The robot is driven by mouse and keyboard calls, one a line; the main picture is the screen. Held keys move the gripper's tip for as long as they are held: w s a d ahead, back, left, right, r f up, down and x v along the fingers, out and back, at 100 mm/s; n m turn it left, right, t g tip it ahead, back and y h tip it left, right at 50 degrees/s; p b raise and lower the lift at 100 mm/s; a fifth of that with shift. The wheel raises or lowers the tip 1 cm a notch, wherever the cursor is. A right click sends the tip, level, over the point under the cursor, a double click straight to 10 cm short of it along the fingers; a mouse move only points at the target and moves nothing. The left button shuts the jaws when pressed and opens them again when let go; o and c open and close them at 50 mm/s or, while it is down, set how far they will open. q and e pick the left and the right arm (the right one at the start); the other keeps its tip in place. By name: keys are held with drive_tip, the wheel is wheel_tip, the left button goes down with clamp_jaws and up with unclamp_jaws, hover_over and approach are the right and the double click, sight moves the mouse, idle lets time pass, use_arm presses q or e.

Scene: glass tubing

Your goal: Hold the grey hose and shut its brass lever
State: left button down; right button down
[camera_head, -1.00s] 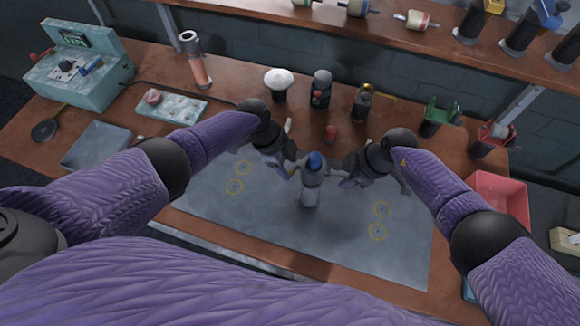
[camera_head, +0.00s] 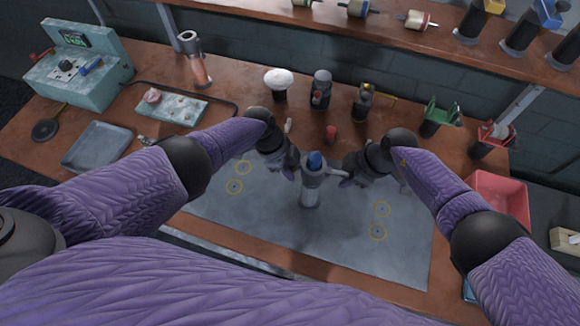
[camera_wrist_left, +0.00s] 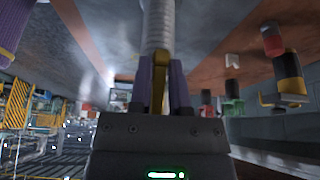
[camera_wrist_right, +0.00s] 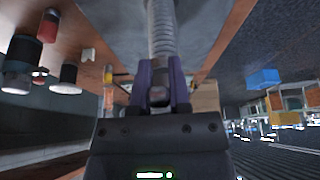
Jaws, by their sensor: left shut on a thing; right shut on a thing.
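The grey hose (camera_head: 310,194) stands upright over the grey mat (camera_head: 260,222), with a blue top (camera_head: 315,160). Its ribbed length shows in the left wrist view (camera_wrist_left: 158,25) and the right wrist view (camera_wrist_right: 162,28). My left gripper (camera_head: 296,172) is at its left side. In the left wrist view the brass lever (camera_wrist_left: 160,72) lies between its fingers, which are shut on it. My right gripper (camera_head: 340,175) is at the hose's right side, its fingers shut on a part of the hose. The exact contact there is mostly hidden by the fingers.
Yellow circles mark the mat on both sides. A red cylinder (camera_head: 331,134) and several dark fittings stand behind. A teal machine (camera_head: 80,75) and grey tray (camera_head: 97,147) are at left, a red bin (camera_head: 497,200) at right.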

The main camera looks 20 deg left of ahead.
use_arm(q)
drive_tip(key=shift+s+d+f+h, duration=0.1)
drive_tip(key=shift+d+h, duration=0.1)
drive_tip(key=shift+h, duration=0.4)
drive_tip(key=c, duration=0.6)
unclamp_jaws()
drive_tip(key=shift+w+a+r, duration=0.25)
drive_tip(key=shift+a+r, duration=0.15)
drive_tip(key=shift+r, duration=0.15)
drive_tip(key=v, duration=0.6)
drive_tip(key=shift+s+r, duration=0.1)
drive_tip(key=shift+s, duration=0.1)
